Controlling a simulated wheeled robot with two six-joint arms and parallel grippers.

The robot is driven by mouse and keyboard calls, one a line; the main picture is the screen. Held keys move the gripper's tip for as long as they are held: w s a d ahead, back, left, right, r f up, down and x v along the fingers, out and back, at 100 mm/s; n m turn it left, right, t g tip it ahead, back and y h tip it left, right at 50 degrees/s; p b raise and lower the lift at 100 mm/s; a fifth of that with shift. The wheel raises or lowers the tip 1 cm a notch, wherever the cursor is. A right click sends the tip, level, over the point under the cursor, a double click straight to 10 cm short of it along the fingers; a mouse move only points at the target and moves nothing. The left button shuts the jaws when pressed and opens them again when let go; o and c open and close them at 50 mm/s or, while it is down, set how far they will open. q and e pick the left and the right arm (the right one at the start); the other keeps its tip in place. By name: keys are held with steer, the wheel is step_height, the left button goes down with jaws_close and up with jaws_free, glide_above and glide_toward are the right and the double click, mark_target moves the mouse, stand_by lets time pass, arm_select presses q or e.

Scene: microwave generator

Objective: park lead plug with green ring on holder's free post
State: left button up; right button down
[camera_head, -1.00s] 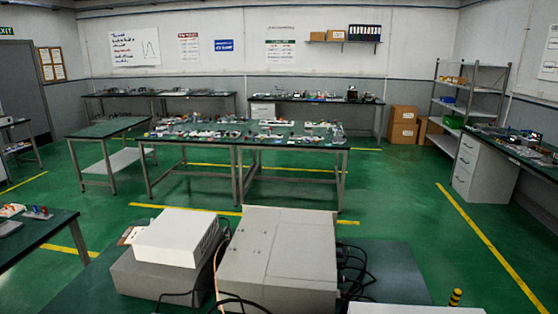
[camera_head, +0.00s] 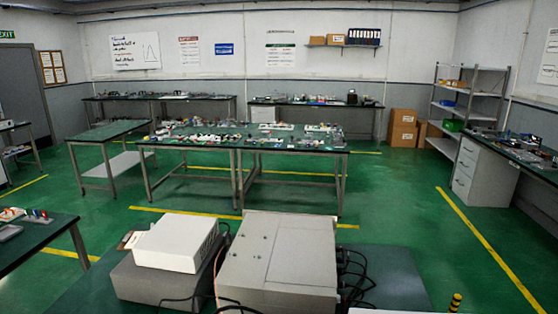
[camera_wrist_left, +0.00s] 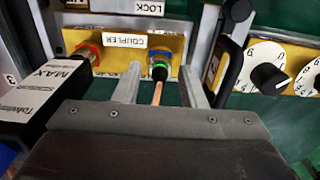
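In the left wrist view, a lead plug with a green ring (camera_wrist_left: 158,66) sits at a socket on a yellow panel (camera_wrist_left: 118,56), under the COUPLER label. A tan lead runs from it back toward my gripper. My left gripper (camera_wrist_left: 161,78) is open, with one finger on each side of the plug and lead. Gaps show between the fingers and the plug. I cannot pick out the holder or its free post. My right gripper is in neither view, and the head view shows no gripper.
A red-ringed connector (camera_wrist_left: 87,53) sits left of the plug. A dark-handled metal bracket (camera_wrist_left: 235,58) stands close right, with white dials (camera_wrist_left: 268,70) beyond. A labelled black-and-white block (camera_wrist_left: 42,88) is at left. Large grey boxes (camera_head: 280,255) fill the near bench in the head view.

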arm_select(q)
jaws_close()
steer(key=shift+r, duration=0.1)
steer(key=shift+r, duration=2.95)
steer(key=shift+f, duration=0.1)
